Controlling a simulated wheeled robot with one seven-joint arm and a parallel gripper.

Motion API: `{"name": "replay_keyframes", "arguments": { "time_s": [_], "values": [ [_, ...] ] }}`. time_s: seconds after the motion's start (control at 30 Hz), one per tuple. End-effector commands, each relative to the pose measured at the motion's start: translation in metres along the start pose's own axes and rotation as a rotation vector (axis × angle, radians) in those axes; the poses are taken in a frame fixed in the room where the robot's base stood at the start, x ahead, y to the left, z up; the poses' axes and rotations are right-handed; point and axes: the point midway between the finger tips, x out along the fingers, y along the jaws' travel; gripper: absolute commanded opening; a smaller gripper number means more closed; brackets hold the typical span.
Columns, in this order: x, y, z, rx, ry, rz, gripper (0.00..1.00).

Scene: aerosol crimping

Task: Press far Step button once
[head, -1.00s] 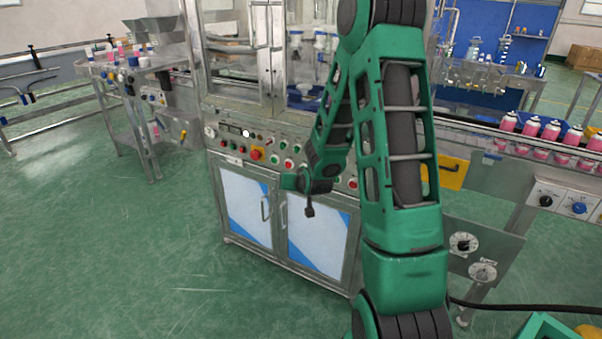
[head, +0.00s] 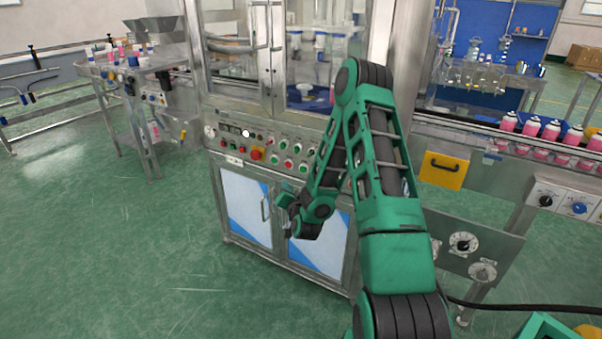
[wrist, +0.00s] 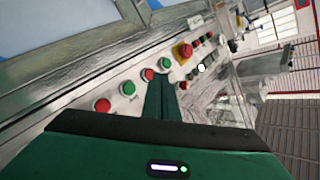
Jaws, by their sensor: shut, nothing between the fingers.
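The machine's control panel (head: 228,151) carries several red and green buttons in the head view. No label is readable, so I cannot tell which one is the far Step button. A red button (wrist: 102,105) and a green button (wrist: 128,88) show left of my fingers in the wrist view. Another red button (wrist: 148,74) and green button (wrist: 165,63) show by the fingertips. My gripper (wrist: 161,78) is shut and empty, its fingers pointing toward the panel and covering part of it. In the head view my gripper (head: 281,190) is in front of the cabinet, just below the panel.
A red emergency stop (head: 257,154) on a yellow base sits left of the buttons; it also shows in the wrist view (wrist: 185,50). Cabinet doors (head: 247,205) are below the panel, glass doors above. A conveyor with pink cans (head: 531,127) runs right. Floor at left is clear.

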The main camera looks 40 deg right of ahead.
Motion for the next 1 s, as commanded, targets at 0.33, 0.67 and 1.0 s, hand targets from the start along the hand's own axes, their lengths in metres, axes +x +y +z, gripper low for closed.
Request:
{"name": "replay_keyframes", "arguments": {
  "time_s": [0.33,0.67,1.0],
  "values": [
    [0.001,0.0,0.0,-0.001,-0.002,-0.001,0.0],
    [0.015,0.01,-0.008,-0.005,-0.005,-0.002,0.0],
    [0.033,0.024,-0.019,-0.003,-0.004,0.002,0.0]
  ]
}}
